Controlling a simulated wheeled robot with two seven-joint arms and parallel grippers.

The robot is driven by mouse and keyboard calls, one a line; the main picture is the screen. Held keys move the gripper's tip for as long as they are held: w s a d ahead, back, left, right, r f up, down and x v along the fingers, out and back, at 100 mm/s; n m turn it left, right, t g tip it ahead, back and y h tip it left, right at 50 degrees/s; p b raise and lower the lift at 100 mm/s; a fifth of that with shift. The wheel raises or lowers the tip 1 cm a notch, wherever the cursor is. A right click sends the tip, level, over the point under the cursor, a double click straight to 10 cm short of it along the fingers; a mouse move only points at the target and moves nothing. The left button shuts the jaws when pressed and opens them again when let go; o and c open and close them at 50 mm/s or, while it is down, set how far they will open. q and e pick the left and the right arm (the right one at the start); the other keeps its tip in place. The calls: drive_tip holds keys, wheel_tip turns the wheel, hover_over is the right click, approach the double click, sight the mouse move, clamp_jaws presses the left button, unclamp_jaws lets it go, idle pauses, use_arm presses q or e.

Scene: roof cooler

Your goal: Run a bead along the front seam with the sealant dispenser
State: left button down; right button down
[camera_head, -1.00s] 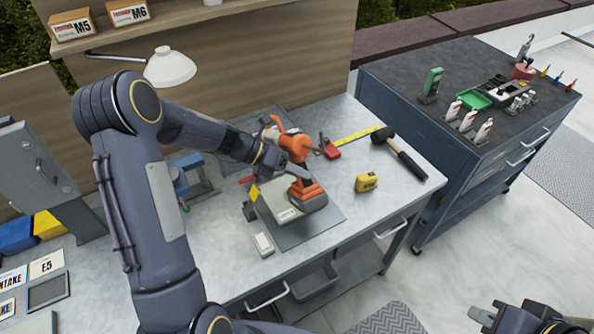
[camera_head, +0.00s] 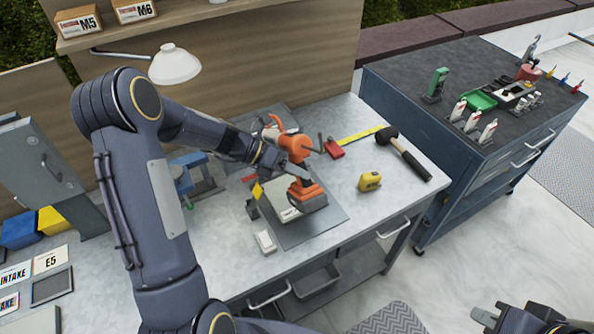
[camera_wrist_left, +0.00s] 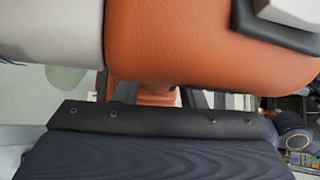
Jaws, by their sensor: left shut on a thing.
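The orange sealant dispenser (camera_head: 297,146) stands upright on the grey mat (camera_head: 318,228) on the workbench, with its dark-bottomed orange base (camera_head: 306,193) lowest. My left gripper (camera_head: 284,166) is shut on its handle. In the left wrist view the dispenser's orange body (camera_wrist_left: 205,50) fills the upper part, close above the dark gripper. A pale part of it shows at the left. The gripper hides part of the handle, and I cannot tell whether the base touches the mat. My right gripper (camera_head: 520,318) is at the bottom right, cut off by the frame edge. I cannot make out a front seam.
A red clamp-like tool (camera_head: 333,149) lies behind. A small white block (camera_head: 264,241) sits at the front. A blue vise (camera_head: 188,174) is at left. A tool cart (camera_head: 420,85) stands at right.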

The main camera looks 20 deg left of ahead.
use_arm(q)
drive_tip(key=s+a, duration=0.5)
drive_tip(key=s, duration=0.1)
idle(6.3)
drive_tip(key=shift+r, duration=0.15)
drive_tip(key=shift+r, duration=2.95)
